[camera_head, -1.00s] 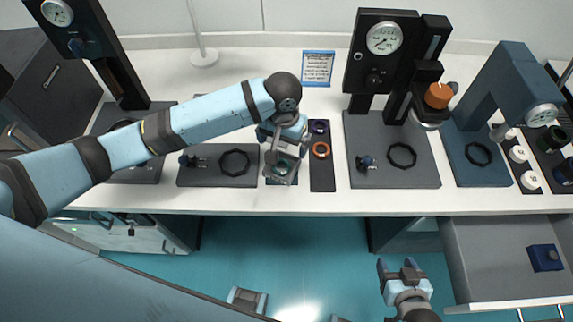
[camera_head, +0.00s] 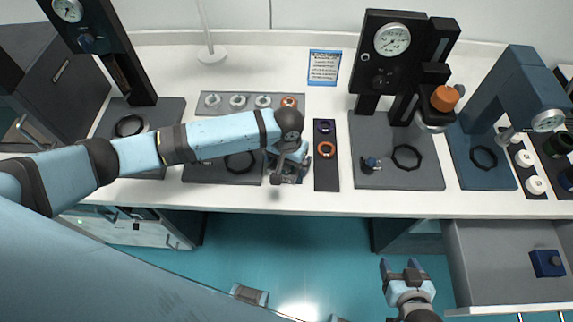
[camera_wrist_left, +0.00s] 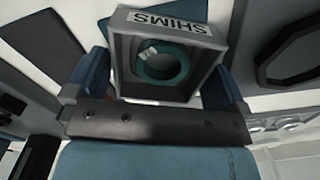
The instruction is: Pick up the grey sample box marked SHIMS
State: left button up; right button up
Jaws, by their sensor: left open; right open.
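The grey sample box (camera_wrist_left: 166,22) with the SHIMS label fills the upper middle of the left wrist view. The label reads upside down, and a teal ring (camera_wrist_left: 165,66) lies inside the open box. My left gripper (camera_wrist_left: 158,88) is open, with one blue finger at each side of the box. Whether the fingers touch it, I cannot tell. In the head view my left gripper (camera_head: 288,170) is low over the front part of the table and largely hides the box. My right gripper (camera_head: 405,268) is open and empty, in front of the table near the drawer.
A dark strip with rings (camera_head: 326,170) lies just right of my left gripper. A grey plate with a black ring (camera_head: 215,174) lies to its left. A tray of rings (camera_head: 215,102) is behind the arm. An open drawer (camera_head: 490,255) holds a blue box (camera_head: 547,263).

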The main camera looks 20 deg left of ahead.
pick_arm(q)
jog(key=c, duration=0.9)
jog(key=shift+o, duration=0.2)
jog(key=shift+r, duration=0.1)
